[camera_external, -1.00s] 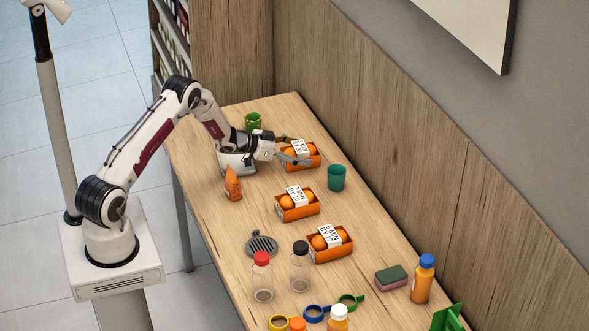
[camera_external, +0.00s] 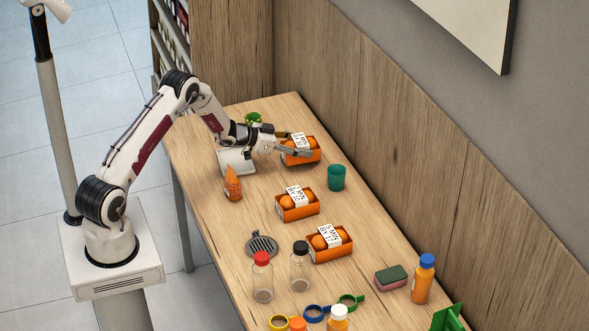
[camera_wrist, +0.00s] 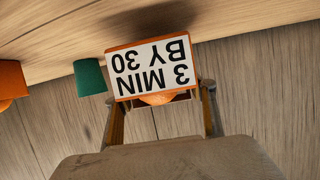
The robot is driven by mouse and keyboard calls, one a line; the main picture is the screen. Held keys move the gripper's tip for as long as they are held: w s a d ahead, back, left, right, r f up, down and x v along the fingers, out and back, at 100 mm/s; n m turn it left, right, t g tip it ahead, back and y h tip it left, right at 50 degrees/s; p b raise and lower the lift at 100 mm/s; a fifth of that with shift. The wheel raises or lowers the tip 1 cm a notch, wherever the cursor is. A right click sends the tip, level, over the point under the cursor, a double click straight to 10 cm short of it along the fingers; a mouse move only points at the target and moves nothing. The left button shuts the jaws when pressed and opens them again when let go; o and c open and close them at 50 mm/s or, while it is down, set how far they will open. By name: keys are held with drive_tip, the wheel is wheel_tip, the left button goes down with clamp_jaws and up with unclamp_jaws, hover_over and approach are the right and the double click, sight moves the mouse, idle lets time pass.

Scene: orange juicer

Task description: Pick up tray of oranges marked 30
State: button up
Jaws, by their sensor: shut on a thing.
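The orange tray of oranges (camera_external: 304,157) at the far end of the table carries a white label. In the wrist view this tray (camera_wrist: 150,44) shows its label upside down, reading "3 MIN BY 30", with part of an orange below it. My gripper (camera_external: 297,144) is shut on the tray, one finger on each side. The tray hangs slightly above the table, with a shadow under it. The wrist view also shows my gripper (camera_wrist: 160,94) with its fingers along the tray's two sides.
A green cup (camera_external: 336,178) stands just right of the held tray. Two more labelled orange trays, a middle one (camera_external: 298,213) and a nearer one (camera_external: 331,253), sit closer. An orange cone-shaped bottle (camera_external: 233,186) stands left. The wooden wall (camera_external: 375,150) runs along the right edge.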

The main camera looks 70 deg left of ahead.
sight(300, 140)
wheel_tip(300, 140, up, 7)
drive_tip(key=shift+r, duration=0.2)
idle(0.3)
idle(0.5)
